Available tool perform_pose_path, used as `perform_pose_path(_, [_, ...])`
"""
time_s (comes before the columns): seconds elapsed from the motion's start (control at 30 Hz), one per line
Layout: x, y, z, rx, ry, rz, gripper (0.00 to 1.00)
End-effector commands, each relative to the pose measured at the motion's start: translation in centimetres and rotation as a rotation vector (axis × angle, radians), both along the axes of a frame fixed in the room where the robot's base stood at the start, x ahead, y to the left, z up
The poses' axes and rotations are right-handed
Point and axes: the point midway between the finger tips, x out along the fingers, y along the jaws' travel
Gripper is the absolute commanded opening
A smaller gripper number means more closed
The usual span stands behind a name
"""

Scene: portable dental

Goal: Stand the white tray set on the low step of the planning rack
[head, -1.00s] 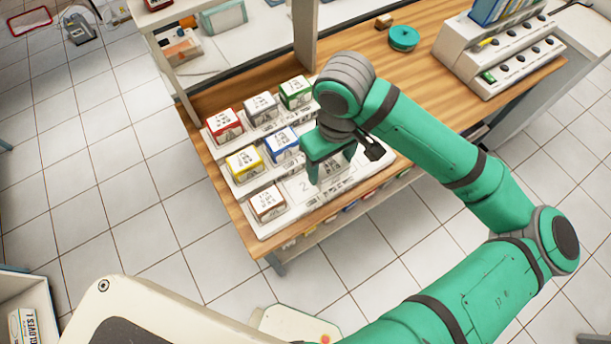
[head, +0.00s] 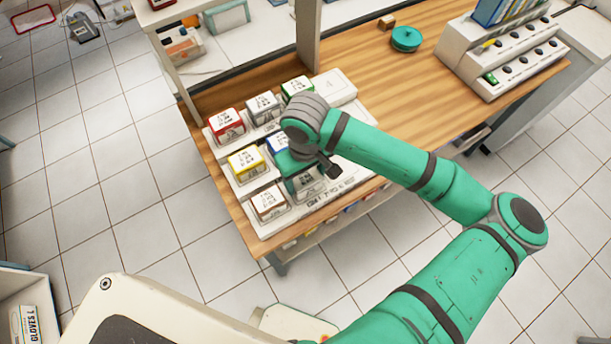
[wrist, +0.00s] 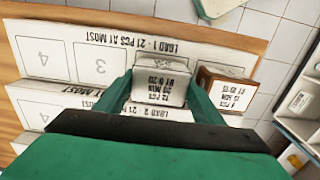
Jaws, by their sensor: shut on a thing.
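My gripper (head: 303,188) is shut on the white tray set (wrist: 160,82), a small box with a pale lid and printed text. In the wrist view the set sits between the two green fingers (wrist: 162,90). It is over the low step (wrist: 190,50) of the planning rack (head: 345,175), beside the brown set (head: 268,203). The brown set also shows to the right in the wrist view (wrist: 225,88). The held set looks upright. I cannot tell whether its base touches the step. My wrist hides part of it in the head view.
Yellow (head: 245,163) and blue (head: 279,143) sets stand on the middle step. Red (head: 226,124), grey (head: 263,107) and green (head: 297,90) sets stand on the top step. Marked places 3 (wrist: 98,62) and 4 (wrist: 42,58) on the low step are empty.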

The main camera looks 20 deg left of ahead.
Motion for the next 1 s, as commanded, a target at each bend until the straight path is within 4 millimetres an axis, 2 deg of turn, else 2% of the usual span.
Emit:
perform_pose_path(0.23, [0.0, 0.0, -0.3, 0.001, 0.001, -0.001, 0.34])
perform_pose_path(0.27, [0.0, 0.0, -0.3, 0.001, 0.001, 0.0, 0.67])
perform_pose_path(0.3, [0.0, 0.0, -0.2, 0.001, 0.001, 0.0, 0.76])
perform_pose_path(0.33, [0.0, 0.0, -0.2, 0.001, 0.001, 0.0, 0.81])
perform_pose_path(0.73, [0.0, 0.0, 0.4, 0.001, -0.001, 0.001, 0.81])
perform_pose_path(0.87, [0.1, 0.0, 2.1, 0.002, -0.003, 0.0, 0.81])
perform_pose_path(1.0, [0.1, 0.1, 4.9, 0.002, -0.003, 0.001, 0.81])
